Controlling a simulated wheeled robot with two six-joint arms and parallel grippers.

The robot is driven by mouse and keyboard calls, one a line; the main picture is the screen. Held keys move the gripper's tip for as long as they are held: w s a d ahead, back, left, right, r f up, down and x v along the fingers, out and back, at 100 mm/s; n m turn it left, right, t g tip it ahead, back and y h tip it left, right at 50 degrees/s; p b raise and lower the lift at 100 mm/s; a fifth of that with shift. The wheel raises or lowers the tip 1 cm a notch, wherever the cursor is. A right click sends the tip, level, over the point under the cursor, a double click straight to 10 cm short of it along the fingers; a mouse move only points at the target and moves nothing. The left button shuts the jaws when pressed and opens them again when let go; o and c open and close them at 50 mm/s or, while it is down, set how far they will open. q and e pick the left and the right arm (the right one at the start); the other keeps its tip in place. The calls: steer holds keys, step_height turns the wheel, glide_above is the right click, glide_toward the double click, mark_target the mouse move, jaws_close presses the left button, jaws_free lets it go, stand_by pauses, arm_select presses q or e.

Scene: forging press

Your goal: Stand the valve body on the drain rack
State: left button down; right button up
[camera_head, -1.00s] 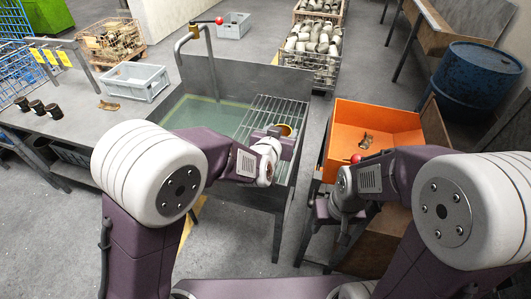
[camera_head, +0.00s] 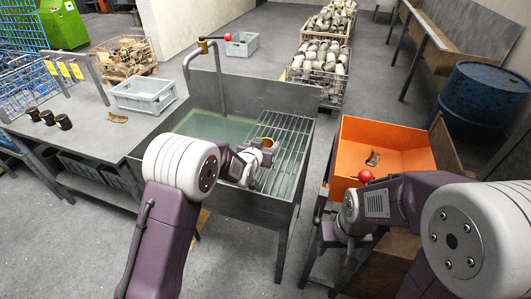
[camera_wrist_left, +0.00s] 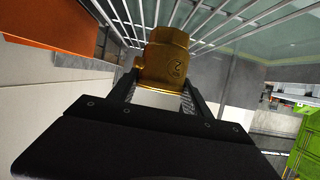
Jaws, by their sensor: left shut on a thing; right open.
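The valve body (camera_wrist_left: 165,55) is a brass-coloured, round-bodied piece with a raised mark. In the left wrist view it sits between the two fingers of my left gripper (camera_wrist_left: 160,95), which is shut on it. In the head view, my left gripper (camera_head: 262,152) is over the left part of the drain rack, and only a brass rim of the valve body (camera_head: 265,142) shows. The drain rack (camera_head: 290,142) is a grid of metal bars beside the sink basin. I cannot tell whether the valve body touches the bars. My right gripper (camera_head: 328,236) is open, beside the orange bin.
The sink (camera_head: 207,126) holds greenish water, with a tap (camera_head: 222,80) behind. The orange bin (camera_head: 400,145) at right holds a small brass piece (camera_head: 373,158). The left table holds a grey crate (camera_head: 142,95) and dark cups (camera_head: 48,118). The rack's right part is clear.

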arm_select(q)
step_height(320, 180, down, 3)
steer(key=shift+f, duration=0.1)
steer(key=shift+w+f, duration=0.1)
steer(key=shift+f, duration=0.15)
steer(key=shift+f, duration=0.15)
steer(key=shift+c, duration=2.4)
jaws_free()
